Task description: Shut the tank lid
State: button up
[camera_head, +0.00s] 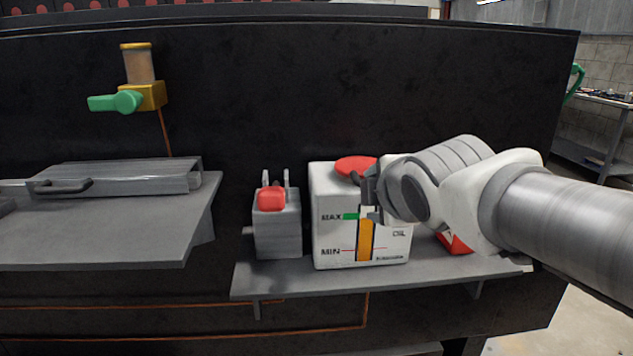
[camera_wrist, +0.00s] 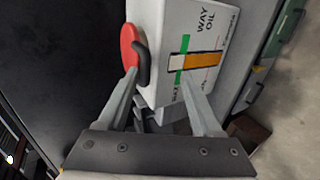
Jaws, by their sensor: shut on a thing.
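The white oil tank (camera_head: 332,238) stands on a grey shelf, with MAX and MIN marks and an orange level gauge on its front. Its round red lid (camera_head: 355,164) is at the top and looks low over it; I cannot tell whether it is fully seated. The lid (camera_wrist: 129,44) has a black curved handle (camera_wrist: 142,62) in the wrist view. My gripper (camera_wrist: 158,80) has its fingers apart, with the tank's edge seemingly between them, one finger beside the handle and one by the front face. In the head view my gripper (camera_head: 371,198) partly hides the tank's upper right.
A grey block with a red part (camera_head: 272,199) stands just left of the tank. A red object (camera_head: 453,243) is partly hidden behind my arm. A grey table (camera_head: 100,230) is at left, and a green-handled valve (camera_head: 126,102) is on the black wall.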

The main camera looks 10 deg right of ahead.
jog(key=p+v, duration=0.4)
jog(key=v, duration=1.2)
jog(key=shift+s+p, duration=0.3)
jog(key=shift+r, duration=0.1)
jog(key=s+f+m+g, duration=0.3)
jog(key=f+m+g, duration=0.4)
jog(key=f+m, duration=1)
notch_tip(320, 180, up, 22)
jog(key=m+p, duration=0.1)
jog(key=p, duration=1.9)
jog(key=shift+d+p, duration=0.15)
jog(key=shift+p, duration=0.2)
jog(key=shift+f, duration=0.1)
jog(key=shift+c, duration=0.3)
